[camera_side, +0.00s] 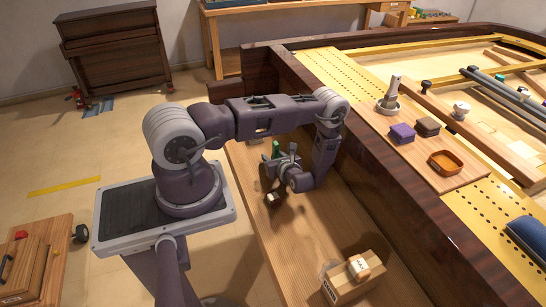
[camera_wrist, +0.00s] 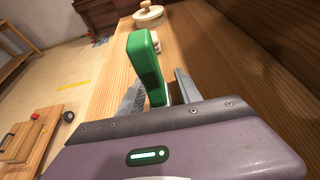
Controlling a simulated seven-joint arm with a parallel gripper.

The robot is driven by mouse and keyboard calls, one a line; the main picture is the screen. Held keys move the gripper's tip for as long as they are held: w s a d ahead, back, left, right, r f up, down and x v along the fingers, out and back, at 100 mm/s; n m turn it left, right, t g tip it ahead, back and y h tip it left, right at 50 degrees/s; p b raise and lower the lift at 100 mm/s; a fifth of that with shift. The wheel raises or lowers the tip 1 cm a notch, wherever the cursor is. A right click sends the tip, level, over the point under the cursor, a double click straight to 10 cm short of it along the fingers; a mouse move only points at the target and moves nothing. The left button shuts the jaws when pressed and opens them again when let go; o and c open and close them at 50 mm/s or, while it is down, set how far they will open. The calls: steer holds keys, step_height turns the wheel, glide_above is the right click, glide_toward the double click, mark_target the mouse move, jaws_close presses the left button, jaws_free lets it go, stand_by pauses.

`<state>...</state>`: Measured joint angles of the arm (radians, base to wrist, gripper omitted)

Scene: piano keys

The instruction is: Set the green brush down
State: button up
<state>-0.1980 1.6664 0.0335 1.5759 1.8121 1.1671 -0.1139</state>
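The green brush shows in the wrist view (camera_wrist: 150,65) as a green handle standing up between the two fingers. In the side view its green part (camera_side: 276,148) rises just above my gripper (camera_side: 279,170). My gripper also shows in the wrist view (camera_wrist: 160,95), low over the long wooden shelf (camera_side: 310,235), with its fingers around the handle, seemingly shut on it. A dark block-like part with a pale patch (camera_side: 273,197) shows just below the gripper; I cannot tell whether it is the brush's head or touches the shelf. The fingers hide the brush's lower part in the wrist view.
A cardboard box (camera_side: 353,278) stands at the shelf's near end. A round lidded pot (camera_wrist: 149,16) stands farther along the shelf in the wrist view. The dark piano rim (camera_side: 390,180) walls the shelf's right side. A board (camera_side: 425,140) beyond holds small blocks and an orange tray.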

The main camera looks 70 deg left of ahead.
steer(key=shift+d+r, duration=0.15)
steer(key=shift+r, duration=0.05)
steer(key=v, duration=1.2)
steer(key=shift+w+r, duration=0.1)
steer(key=d+r+n+g+h, duration=0.15)
steer(key=r+n, duration=0.25)
steer(key=r, duration=0.5)
steer(key=d+r+n+g+h, duration=0.1)
steer(key=d+r+n+h, duration=0.3)
steer(key=r, duration=0.6)
steer(key=s+d+r+n+t+h, duration=0.4)
steer(key=s+d+r+n, duration=0.1)
steer(key=d+r, duration=0.3)
steer(key=s+d+r+n+t+h, duration=0.4)
steer(key=s+d+r+n, duration=0.1)
steer(key=s+d+r, duration=0.3)
step_height(320, 180, up, 3)
steer(key=shift+s+d+f, duration=0.25)
steer(key=shift+s+d, duration=0.05)
steer(key=shift+d, duration=0.45)
